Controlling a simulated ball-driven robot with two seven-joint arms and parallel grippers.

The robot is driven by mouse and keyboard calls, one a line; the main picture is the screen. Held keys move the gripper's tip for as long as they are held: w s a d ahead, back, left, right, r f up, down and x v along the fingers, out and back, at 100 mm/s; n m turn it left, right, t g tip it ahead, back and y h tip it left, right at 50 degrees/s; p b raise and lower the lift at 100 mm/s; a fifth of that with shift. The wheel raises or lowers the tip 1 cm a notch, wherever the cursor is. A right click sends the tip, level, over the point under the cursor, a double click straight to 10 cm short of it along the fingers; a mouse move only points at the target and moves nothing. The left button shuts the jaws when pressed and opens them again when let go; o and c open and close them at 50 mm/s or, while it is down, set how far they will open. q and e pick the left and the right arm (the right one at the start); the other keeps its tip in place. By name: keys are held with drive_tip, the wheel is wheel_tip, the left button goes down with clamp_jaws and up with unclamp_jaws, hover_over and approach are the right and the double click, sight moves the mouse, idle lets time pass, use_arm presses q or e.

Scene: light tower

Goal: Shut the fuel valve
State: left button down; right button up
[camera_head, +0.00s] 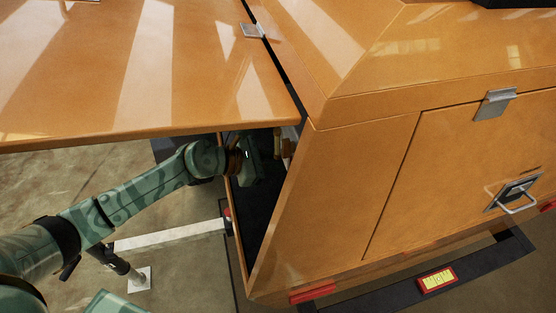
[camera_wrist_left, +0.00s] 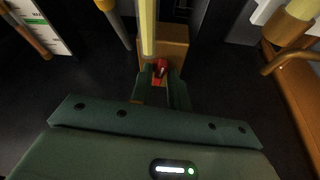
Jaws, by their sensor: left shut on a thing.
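The fuel valve shows in the left wrist view as a small red handle (camera_wrist_left: 160,68) in front of a brown block (camera_wrist_left: 175,42). My left gripper (camera_wrist_left: 159,85) is shut on this red handle; its fingers partly cover it. How far the handle is turned cannot be told. In the head view my left arm reaches in from the left, under the raised orange panel, and the left gripper is inside the dark opening of the orange housing. Its fingertips and the valve cannot be made out there. My right gripper is in neither view.
A yellow pipe (camera_wrist_left: 147,25) runs close above the handle. Copper-coloured pipes (camera_wrist_left: 290,55) stand at the right and a white label (camera_wrist_left: 42,28) at the upper left. In the head view, the orange raised panel (camera_head: 140,75) hangs over my arm and the housing wall (camera_head: 325,195) stands beside it.

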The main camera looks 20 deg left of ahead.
use_arm(q)
drive_tip(key=shift+a+n+g, duration=0.1)
drive_tip(key=shift+n+g, duration=0.4)
drive_tip(key=shift+n, duration=0.1)
drive_tip(key=c, duration=1.5)
unclamp_jaws()
drive_tip(key=shift+w, duration=0.15)
drive_tip(key=v, duration=0.5)
drive_tip(key=p+v, duration=0.1)
drive_tip(key=v, duration=1)
drive_tip(key=shift+a+f, duration=0.2)
